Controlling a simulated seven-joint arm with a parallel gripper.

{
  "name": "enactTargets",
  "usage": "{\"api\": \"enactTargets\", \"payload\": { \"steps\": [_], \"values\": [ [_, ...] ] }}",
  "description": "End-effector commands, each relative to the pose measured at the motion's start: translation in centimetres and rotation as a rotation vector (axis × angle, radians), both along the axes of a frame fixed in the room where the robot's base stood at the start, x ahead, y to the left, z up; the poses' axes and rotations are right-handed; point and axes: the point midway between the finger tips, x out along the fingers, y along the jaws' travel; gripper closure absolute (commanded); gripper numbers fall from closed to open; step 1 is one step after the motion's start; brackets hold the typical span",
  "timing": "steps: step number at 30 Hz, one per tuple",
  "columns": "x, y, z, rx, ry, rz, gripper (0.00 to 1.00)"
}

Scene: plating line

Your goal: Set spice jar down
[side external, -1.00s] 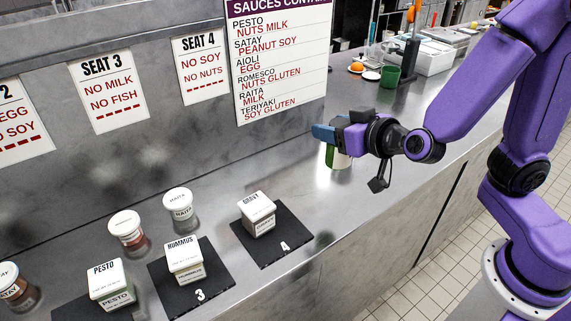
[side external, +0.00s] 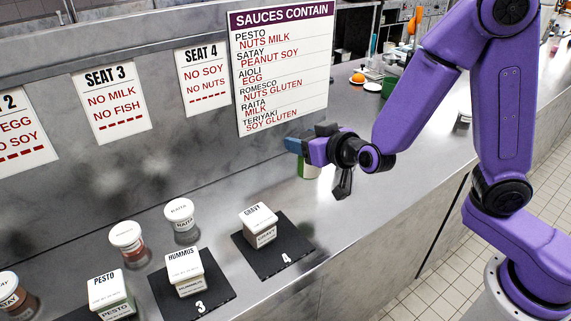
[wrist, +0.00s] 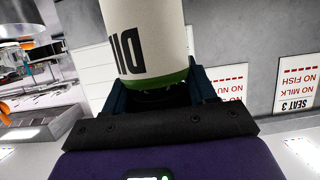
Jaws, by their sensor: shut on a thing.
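My gripper (side external: 297,146) is shut on the spice jar (side external: 308,168), a white and green jar partly hidden behind the fingers in the side external view. The jar is at the right of the labelled tubs, near the wall under the sauce chart. I cannot tell whether its base touches the steel counter (side external: 355,205). In the wrist view the jar (wrist: 147,35) sits between the two blue fingers, with a white body, a green band and part of a dark label that seems to start "DIL". Its far end is cut off by the frame.
A gravy tub (side external: 259,226) stands on dark mat 4 (side external: 285,262); a hummus tub (side external: 185,270) stands on mat 3 (side external: 222,289). A pesto tub (side external: 108,292) and round raita jar (side external: 180,217) are further left. A sauce chart (side external: 282,70) hangs behind. Counter right of mat 4 is clear.

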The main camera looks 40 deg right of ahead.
Motion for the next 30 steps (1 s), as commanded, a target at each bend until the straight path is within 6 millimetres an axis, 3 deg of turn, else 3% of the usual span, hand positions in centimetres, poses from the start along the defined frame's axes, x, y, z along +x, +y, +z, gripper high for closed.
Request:
{"api": "enactTargets", "payload": {
  "steps": [18, 25, 30],
  "values": [
    [4.4, 1.3, -5.1, 0.001, 0.000, 0.000, 0.84],
    [5.1, 1.6, -6.0, 0.001, -0.001, 0.000, 0.84],
    [5.3, 1.6, -8.0, -0.003, 0.002, -0.001, 0.84]
  ]
}}
